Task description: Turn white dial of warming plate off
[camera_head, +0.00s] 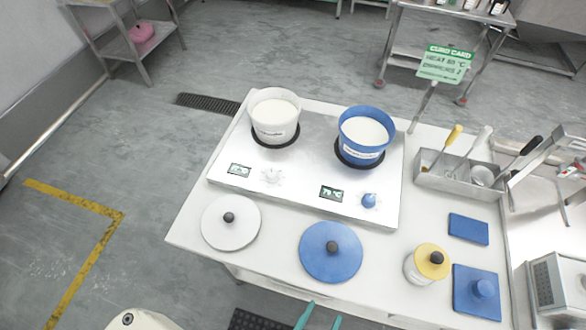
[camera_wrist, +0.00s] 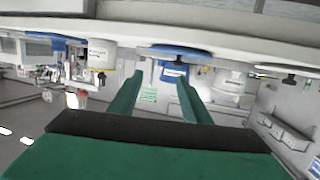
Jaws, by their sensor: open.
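The warming plate (camera_head: 310,168) is a flat silver unit on the white table. Its white dial (camera_head: 271,176) is on the left of the front strip, beside a small green-lit display (camera_head: 240,170). A white pot (camera_head: 275,117) of pale liquid stands behind that dial. A blue dial (camera_head: 369,200) and a second display (camera_head: 333,193) are on the right, below a blue pot (camera_head: 365,133). My gripper (camera_head: 320,314) shows only its teal fingertips at the bottom edge, apart from the dials. In the wrist view my gripper (camera_wrist: 157,86) is open and empty; the picture appears upside down.
A white lid (camera_head: 228,228) and a blue lid (camera_head: 329,258) with black knobs lie in front of the plate. A yellow-lidded container (camera_head: 426,265) and a blue square lid (camera_head: 477,303) are at the right. A metal utensil tray (camera_head: 450,182) and a green card (camera_head: 445,64) stand further back.

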